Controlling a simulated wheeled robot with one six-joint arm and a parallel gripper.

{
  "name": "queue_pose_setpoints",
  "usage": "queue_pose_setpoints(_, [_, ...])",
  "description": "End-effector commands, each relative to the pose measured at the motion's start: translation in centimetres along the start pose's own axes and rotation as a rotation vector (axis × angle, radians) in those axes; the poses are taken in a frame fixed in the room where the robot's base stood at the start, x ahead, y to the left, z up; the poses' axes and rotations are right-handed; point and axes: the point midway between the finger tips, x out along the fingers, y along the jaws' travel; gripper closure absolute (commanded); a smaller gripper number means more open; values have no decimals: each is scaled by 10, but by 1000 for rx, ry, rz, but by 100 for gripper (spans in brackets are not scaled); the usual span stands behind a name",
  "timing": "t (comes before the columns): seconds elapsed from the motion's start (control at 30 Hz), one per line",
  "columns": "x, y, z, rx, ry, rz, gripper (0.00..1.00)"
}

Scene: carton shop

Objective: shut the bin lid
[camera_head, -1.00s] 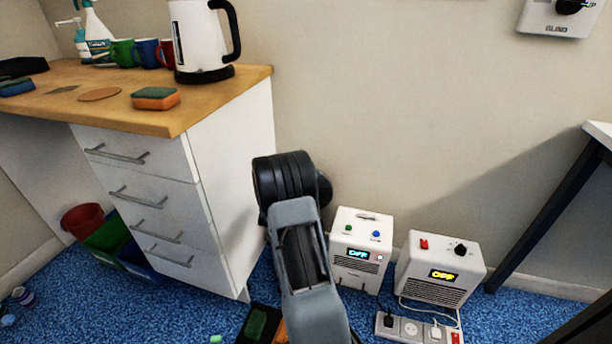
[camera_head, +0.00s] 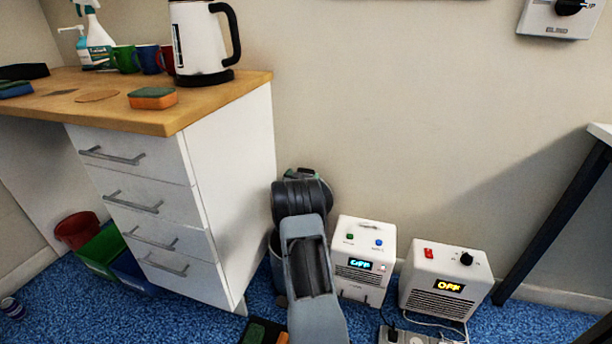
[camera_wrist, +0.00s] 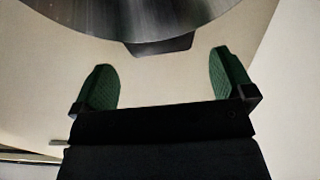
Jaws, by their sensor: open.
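The bin (camera_head: 276,262) stands on the floor between the drawer unit and the left white heater. My arm covers most of it in the head view, and its lid cannot be made out there. In the wrist view, a large round metallic surface with a dark tab (camera_wrist: 160,46) at its lower edge fills the top; it looks like the bin lid (camera_wrist: 150,14). My gripper (camera_wrist: 161,64) is open, with its green-padded fingers apart on either side below the tab. Nothing is between them. In the head view my gripper is mostly hidden behind my own wrist.
The white drawer unit (camera_head: 235,165) stands close on the left. Two white heaters (camera_head: 362,258) (camera_head: 446,280) and a power strip (camera_head: 415,338) are close on the right. Red, green and blue containers sit under the counter. A dark table leg is at far right.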

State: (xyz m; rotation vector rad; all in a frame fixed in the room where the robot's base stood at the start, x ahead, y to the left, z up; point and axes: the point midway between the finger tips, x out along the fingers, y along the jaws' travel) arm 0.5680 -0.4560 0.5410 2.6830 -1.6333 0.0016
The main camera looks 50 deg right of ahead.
Motion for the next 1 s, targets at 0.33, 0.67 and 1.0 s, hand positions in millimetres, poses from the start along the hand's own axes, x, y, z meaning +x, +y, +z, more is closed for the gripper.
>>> queue_pose_setpoints(0.33, [39,0,2,0,-1,-1,0])
queue_pose_setpoints(0.67, [46,-1,0,0,-2,-2,0])
queue_pose_setpoints(1.0, [46,-1,0,0,-2,-2,16])
